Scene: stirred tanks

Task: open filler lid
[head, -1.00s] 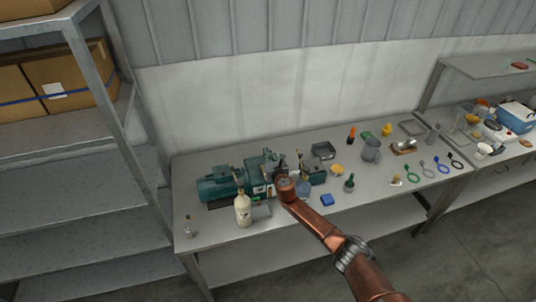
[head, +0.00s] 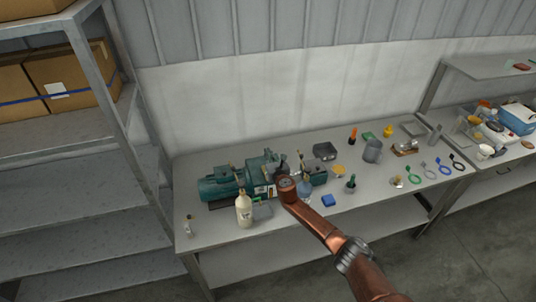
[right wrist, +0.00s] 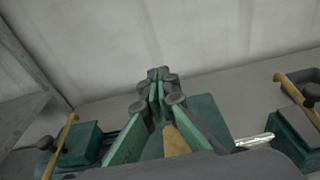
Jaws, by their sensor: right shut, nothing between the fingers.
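A green machine (head: 228,185) with a motor-like body lies on the left half of the workbench. My right arm reaches over its right end from the lower right. My right gripper (right wrist: 158,80) is shut and empty, its green-padded fingers together above the machine. In the right wrist view, a tan strip (right wrist: 178,142) shows below the fingers. A tan lever (right wrist: 60,142) with a dark knob is at the left, and a tan piece with a dark knob (right wrist: 311,92) is at the right. I cannot tell which part is the filler lid. My left gripper is out of view.
A cream bottle (head: 244,211) stands in front of the machine, and a blue-grey bottle (head: 304,190) is close beside my arm. Steel shelving (head: 70,168) stands left of the bench (head: 225,232).

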